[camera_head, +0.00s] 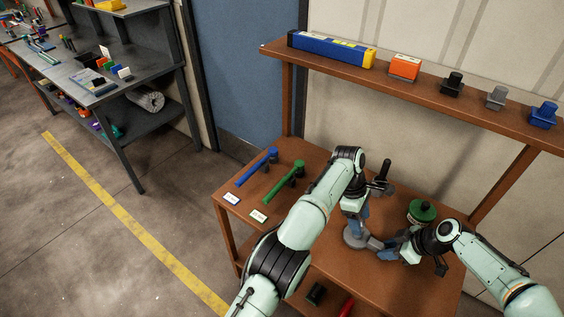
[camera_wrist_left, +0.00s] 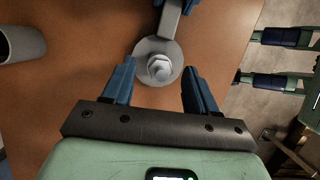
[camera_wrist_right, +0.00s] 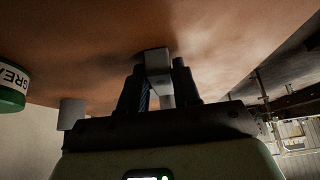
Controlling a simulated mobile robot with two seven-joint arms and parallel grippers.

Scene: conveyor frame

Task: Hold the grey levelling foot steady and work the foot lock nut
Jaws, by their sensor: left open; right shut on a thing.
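The grey levelling foot (camera_head: 352,240) stands on the brown workbench, a round disc with a bar out to one side. In the left wrist view, the disc (camera_wrist_left: 146,47) carries a pale hex lock nut (camera_wrist_left: 160,68) at its middle. My left gripper (camera_head: 358,224) is open and points down over the foot. Its blue fingers (camera_wrist_left: 157,72) are on either side of the nut, apart from it. My right gripper (camera_head: 388,249) is shut on the foot's grey bar (camera_wrist_right: 156,60), which shows between its fingers. In the head view my left gripper partly hides the nut.
A green grease tin (camera_head: 422,212) stands behind my right gripper. A black upright item (camera_head: 381,176) stands behind my left arm. Blue (camera_head: 256,168) and green (camera_head: 284,189) long tools lie at the left with labels. A shelf (camera_head: 450,75) with several items runs above the back.

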